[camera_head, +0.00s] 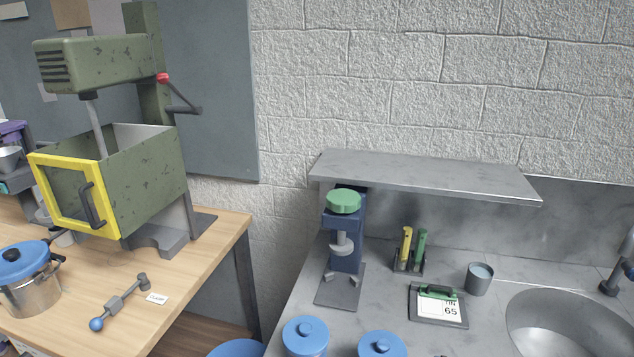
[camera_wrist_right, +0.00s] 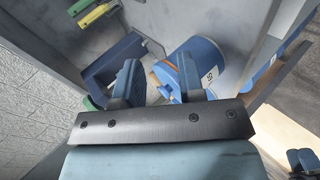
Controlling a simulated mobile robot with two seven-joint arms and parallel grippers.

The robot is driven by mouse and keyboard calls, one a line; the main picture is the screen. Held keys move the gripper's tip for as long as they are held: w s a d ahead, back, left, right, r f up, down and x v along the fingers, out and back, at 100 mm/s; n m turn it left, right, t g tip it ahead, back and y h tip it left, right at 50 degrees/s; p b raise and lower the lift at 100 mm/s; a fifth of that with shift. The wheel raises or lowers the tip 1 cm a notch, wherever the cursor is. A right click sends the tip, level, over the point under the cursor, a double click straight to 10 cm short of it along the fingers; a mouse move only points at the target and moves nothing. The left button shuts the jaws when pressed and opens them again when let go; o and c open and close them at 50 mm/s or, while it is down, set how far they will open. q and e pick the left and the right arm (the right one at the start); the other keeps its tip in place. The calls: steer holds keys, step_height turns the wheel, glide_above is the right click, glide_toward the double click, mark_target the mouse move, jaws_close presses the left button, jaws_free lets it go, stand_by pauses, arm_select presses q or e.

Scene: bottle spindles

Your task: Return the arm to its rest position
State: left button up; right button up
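My right gripper (camera_wrist_right: 158,75) shows in the right wrist view, with its two blue fingers apart and nothing seen held between them. A blue container (camera_wrist_right: 200,55) with a white label is behind the right-hand finger. How far it is from the fingers, I cannot tell. A dark blue piece (camera_wrist_right: 115,62) is behind the left-hand finger.
A spindle stand with a green cap (camera_head: 344,202) is on the grey counter (camera_head: 385,310), under a shelf (camera_head: 425,178). A green machine (camera_head: 150,180) stands on the wooden table (camera_head: 215,235).

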steer(key=a+f+y, duration=0.1)
steer(key=a+f+m+y+p, duration=0.1)
steer(key=a, duration=0.1)
steer(key=shift+s+a+f+g, duration=0.1)
steer(key=shift+s+f+g, duration=0.05)
steer(key=shift+f+g, duration=0.15)
arm_select(q)
step_height(320, 180, up, 6)
steer(key=p, duration=0.5)
steer(key=shift+w+a+r, duration=0.15)
steer(key=shift+w+r, duration=0.1)
steer(key=shift+w, duration=0.05)
arm_select(e)
steer(key=s+f+m+t+y, duration=0.1)
steer(key=s+f+m+y, duration=0.1)
steer(key=s+f+m, duration=0.7)
steer(key=s+m, duration=0.1)
steer(key=s, duration=0.3)
steer(key=shift+s+d+f+m, duration=0.2)
steer(key=shift+d+m, duration=0.1)
steer(key=shift+d, duration=0.1)
